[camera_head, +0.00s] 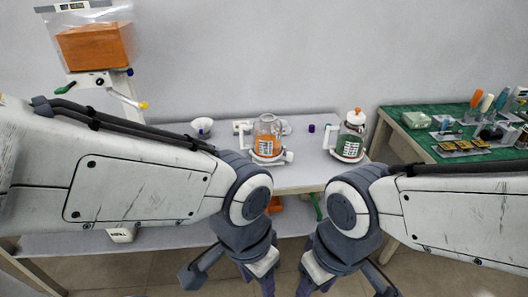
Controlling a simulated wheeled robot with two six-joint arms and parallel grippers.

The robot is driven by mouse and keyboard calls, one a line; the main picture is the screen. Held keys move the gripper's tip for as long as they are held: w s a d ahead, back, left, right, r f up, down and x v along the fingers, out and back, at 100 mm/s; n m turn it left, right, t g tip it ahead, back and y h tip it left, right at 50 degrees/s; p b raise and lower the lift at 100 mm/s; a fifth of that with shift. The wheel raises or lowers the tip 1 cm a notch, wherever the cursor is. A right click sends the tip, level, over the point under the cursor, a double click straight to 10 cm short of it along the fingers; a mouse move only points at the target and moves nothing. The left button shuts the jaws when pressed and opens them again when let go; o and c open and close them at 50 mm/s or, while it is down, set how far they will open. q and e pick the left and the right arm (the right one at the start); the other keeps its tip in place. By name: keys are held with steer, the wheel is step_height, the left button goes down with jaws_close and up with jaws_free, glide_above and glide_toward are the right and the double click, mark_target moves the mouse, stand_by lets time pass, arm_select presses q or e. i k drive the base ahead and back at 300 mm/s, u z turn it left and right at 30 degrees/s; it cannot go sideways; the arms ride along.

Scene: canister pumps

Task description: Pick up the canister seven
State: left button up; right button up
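Two clear canisters stand on the grey table (305,178). One canister (267,135) holds orange contents, has a white label, and sits on a white ring-shaped base near the middle. The other canister (352,132) holds green contents, has a white label and an orange-topped white knob, and stands near the table's right end. The label markings are too small to read, so I cannot tell which is seven. My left gripper (230,283) and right gripper (340,285) hang low in front of the table, away from both canisters; their fingertips are partly cut off.
A small white bowl (202,126) and a small purple object (311,128) are on the table. A clear hopper with an orange block (93,46) stands on a post at left. A green-topped bench (410,118) with tools is at right. My forearms cover part of the table.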

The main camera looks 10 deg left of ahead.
mark_target(266, 146)
steer(key=z, duration=0.3)
steer(key=i, duration=1.2)
steer(key=u, duration=0.4)
